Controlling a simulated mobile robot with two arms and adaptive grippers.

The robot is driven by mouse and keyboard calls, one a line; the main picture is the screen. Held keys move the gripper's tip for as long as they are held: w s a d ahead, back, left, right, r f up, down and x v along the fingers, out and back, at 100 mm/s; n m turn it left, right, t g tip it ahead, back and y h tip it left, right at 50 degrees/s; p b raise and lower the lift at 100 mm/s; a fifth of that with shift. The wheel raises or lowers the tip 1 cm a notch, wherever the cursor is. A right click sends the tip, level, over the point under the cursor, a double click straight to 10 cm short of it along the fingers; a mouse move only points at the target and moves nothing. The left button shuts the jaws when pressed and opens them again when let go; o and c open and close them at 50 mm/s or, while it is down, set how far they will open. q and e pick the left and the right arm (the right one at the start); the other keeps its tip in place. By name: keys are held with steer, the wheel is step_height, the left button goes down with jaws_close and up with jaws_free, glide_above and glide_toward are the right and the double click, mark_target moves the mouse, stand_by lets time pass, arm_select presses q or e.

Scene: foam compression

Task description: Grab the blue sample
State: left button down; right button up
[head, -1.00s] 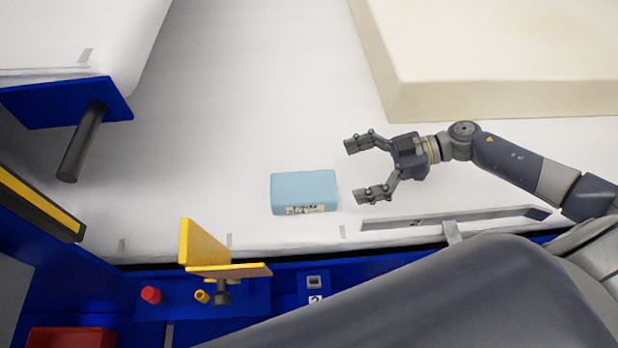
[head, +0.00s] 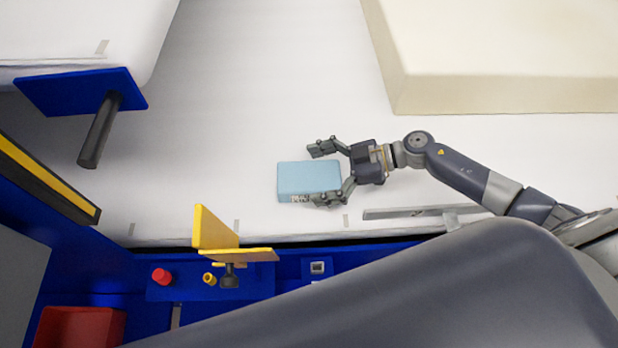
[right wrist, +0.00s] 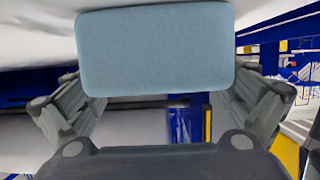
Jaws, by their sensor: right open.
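The blue sample (head: 308,177) is a light blue block with a printed label on its front side, lying on the white table. My right gripper (head: 318,174) is open at its right end. In the head view one finger is beyond the block's far side and the other overlaps its near right corner and part of the label. In the right wrist view the blue sample (right wrist: 155,52) fills the upper middle, between and ahead of the open fingers (right wrist: 160,110). I cannot tell whether either finger touches it. My left gripper is not in view.
A large cream foam block (head: 500,60) lies at the back right. A metal ruler-like strip (head: 420,212) lies at the front edge. A blue panel with a red button (head: 161,276) and a yellow bracket (head: 215,230) stands in front. The white table left of the sample is clear.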

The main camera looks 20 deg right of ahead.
steer(key=c, duration=0.9)
